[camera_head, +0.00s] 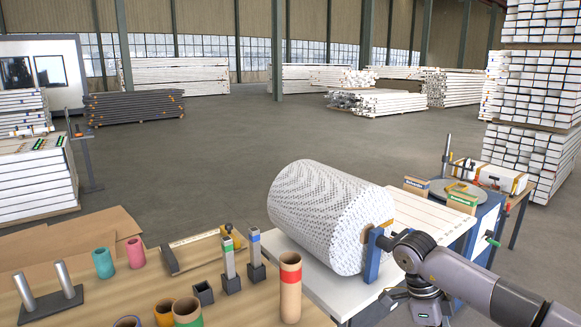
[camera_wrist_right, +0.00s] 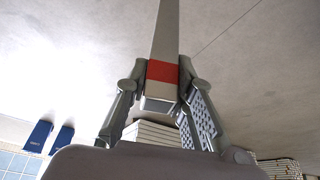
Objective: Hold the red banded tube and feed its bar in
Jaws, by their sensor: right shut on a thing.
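The red banded tube (camera_head: 290,293) is a brown cardboard tube with a red band near its open top. It stands upright at the workbench's right front, with no gripper at it. In the right wrist view my right gripper (camera_wrist_right: 162,75) is shut on a grey square bar (camera_wrist_right: 165,35) with a red band. The fingers grip it at the band, near its end. My right arm comes in from the right in the head view; I cannot make out the bar there. My left gripper is not in view.
Green-banded (camera_head: 229,262) and blue-banded (camera_head: 255,252) bars stand in dark sockets beside an empty socket (camera_head: 203,293). A green-banded tube (camera_head: 188,313) and other short tubes stand nearby. A big white patterned roll (camera_head: 325,215) lies behind the red banded tube.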

